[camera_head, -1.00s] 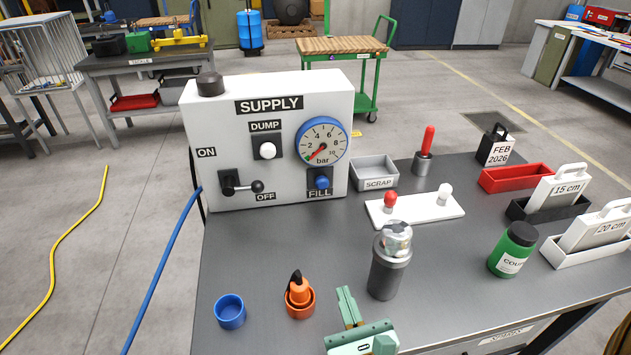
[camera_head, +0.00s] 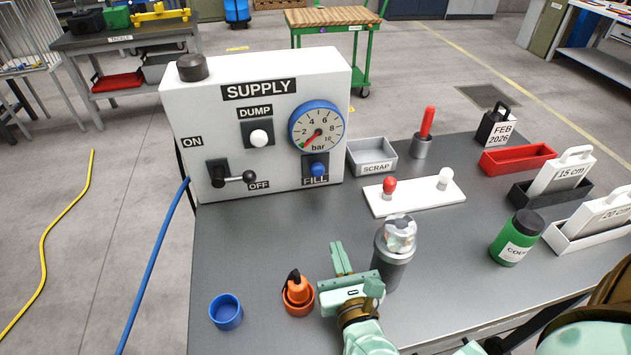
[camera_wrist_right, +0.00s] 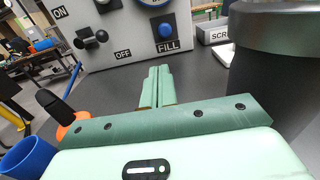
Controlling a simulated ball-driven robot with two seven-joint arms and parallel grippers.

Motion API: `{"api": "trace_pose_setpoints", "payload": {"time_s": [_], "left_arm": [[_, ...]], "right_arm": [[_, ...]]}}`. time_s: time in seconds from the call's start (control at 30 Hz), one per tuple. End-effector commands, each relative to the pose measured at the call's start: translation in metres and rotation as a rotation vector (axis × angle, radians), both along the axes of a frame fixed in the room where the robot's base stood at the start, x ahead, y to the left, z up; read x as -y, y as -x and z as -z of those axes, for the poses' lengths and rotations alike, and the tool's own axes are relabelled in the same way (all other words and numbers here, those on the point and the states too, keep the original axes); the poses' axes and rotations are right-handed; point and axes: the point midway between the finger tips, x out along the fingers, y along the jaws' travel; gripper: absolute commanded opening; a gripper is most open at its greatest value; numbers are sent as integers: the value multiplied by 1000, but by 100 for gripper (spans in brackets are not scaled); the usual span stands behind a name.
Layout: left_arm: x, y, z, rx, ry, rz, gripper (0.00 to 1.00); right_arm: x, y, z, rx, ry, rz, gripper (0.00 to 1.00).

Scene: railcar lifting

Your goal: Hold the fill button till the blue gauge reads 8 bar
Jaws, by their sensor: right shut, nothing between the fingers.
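The white SUPPLY box (camera_head: 230,120) stands at the back left of the table. Its blue-rimmed gauge (camera_head: 317,126) has a red needle pointing to the lower left, near the low end of the scale. The blue FILL button (camera_head: 318,169) is below the gauge and shows in the right wrist view (camera_wrist_right: 166,31). My right gripper (camera_head: 338,248) is shut and empty, low over the table in front of the box, apart from the button. In the right wrist view its closed fingers (camera_wrist_right: 157,75) point towards the box, below the button. My left gripper is not in view.
A grey cylinder with a clear top (camera_head: 396,262) stands close to the right of my right gripper. An orange object in a cup (camera_head: 298,296) and a blue cup (camera_head: 226,311) are to its left. A SCRAP tray (camera_head: 372,157) and white knob plate (camera_head: 415,196) are behind.

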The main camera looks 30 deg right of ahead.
Motion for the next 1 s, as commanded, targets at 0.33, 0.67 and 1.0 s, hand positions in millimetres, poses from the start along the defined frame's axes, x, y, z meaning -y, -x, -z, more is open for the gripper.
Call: {"api": "trace_pose_setpoints", "payload": {"time_s": [0.33,0.67,1.0], "left_arm": [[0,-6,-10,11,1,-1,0],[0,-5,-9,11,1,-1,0],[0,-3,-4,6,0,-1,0]], "right_arm": [[19,-76,-2,3,-1,1,0],[37,-146,0,2,1,-1,0],[50,-192,1,0,0,-1,0]]}}
